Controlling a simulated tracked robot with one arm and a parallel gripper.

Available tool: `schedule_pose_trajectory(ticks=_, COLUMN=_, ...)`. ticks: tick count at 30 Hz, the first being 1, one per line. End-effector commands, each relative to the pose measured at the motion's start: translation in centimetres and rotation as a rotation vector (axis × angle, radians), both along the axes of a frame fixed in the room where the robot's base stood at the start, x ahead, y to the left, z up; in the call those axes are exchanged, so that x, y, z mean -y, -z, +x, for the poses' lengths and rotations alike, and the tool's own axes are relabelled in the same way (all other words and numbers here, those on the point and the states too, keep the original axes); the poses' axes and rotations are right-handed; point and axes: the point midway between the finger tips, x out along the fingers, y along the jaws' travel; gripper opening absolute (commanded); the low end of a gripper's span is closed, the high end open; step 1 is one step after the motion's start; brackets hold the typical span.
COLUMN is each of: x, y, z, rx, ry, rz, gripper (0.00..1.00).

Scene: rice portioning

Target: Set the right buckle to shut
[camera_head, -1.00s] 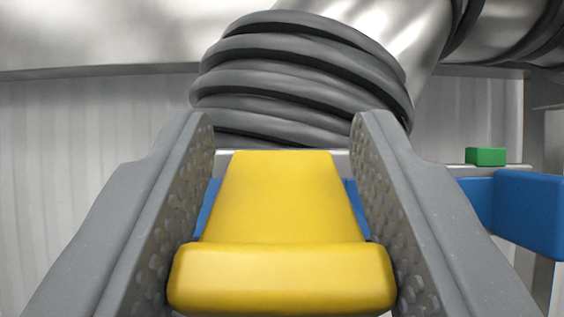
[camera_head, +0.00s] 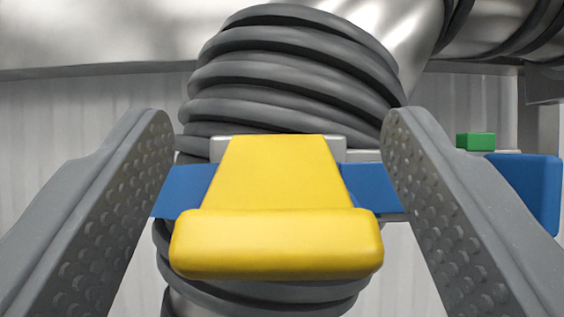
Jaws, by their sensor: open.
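A yellow buckle lever (camera_head: 280,180) with a thick rounded front bar sits in the middle of the view, on a blue strap or band (camera_head: 182,190) that crosses the ribbed grey hose (camera_head: 290,90). My gripper (camera_head: 270,135) is open, with one grey dimpled finger on each side of the lever. Clear gaps show between both fingers and the yellow lever, so it is not held. A light grey block (camera_head: 334,147) shows behind the lever's upper end. The right finger hides part of the blue strap.
A blue block (camera_head: 530,188) and a small green block (camera_head: 475,141) are at the right, behind my right finger. A shiny metal pipe (camera_head: 400,30) bends away at the top right. A pale corrugated wall (camera_head: 60,120) lies behind.

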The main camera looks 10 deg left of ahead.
Motion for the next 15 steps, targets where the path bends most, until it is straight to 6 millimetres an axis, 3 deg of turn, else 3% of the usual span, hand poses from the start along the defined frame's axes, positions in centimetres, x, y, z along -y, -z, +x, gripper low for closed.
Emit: schedule_pose_trajectory(ticks=15, x=1.3, y=5.8, z=-7.0, rx=-0.003, ry=0.003, rz=0.001, gripper=0.62)
